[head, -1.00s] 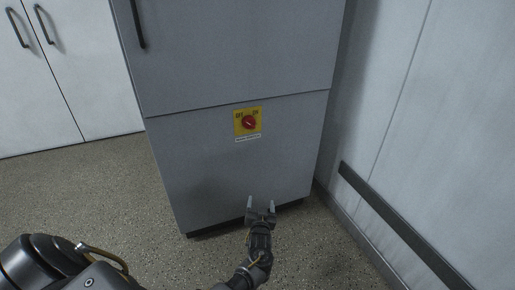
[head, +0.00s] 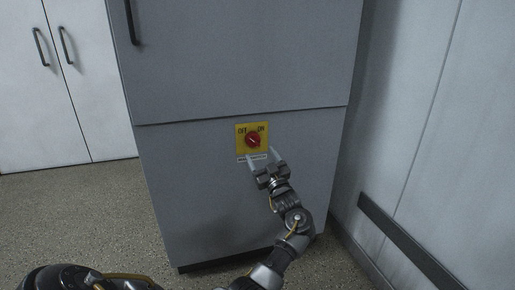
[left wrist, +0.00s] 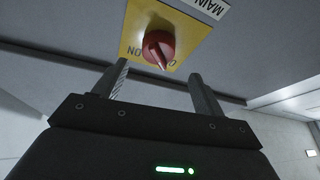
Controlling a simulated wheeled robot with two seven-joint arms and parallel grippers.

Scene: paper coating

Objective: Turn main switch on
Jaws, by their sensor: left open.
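The main switch is a red rotary knob (head: 252,139) on a yellow plate (head: 240,148) marked OFF at left and ON at right. It is on the front of a grey cabinet. In the left wrist view the knob (left wrist: 158,47) appears upside down, its pointer leaning toward the OFF side. My left gripper (head: 265,155) is open and empty just below the knob, fingers pointing up toward it. In the wrist view the two fingers (left wrist: 158,78) are spread to either side below the knob, apart from it. My right gripper is not in view.
The grey cabinet (head: 200,190) has a seam above the switch and a dark handle (head: 130,22) at upper left. A white label (head: 243,159) sits under the plate. White cupboards (head: 85,120) stand at left. A wall with a dark rail (head: 405,242) is at right.

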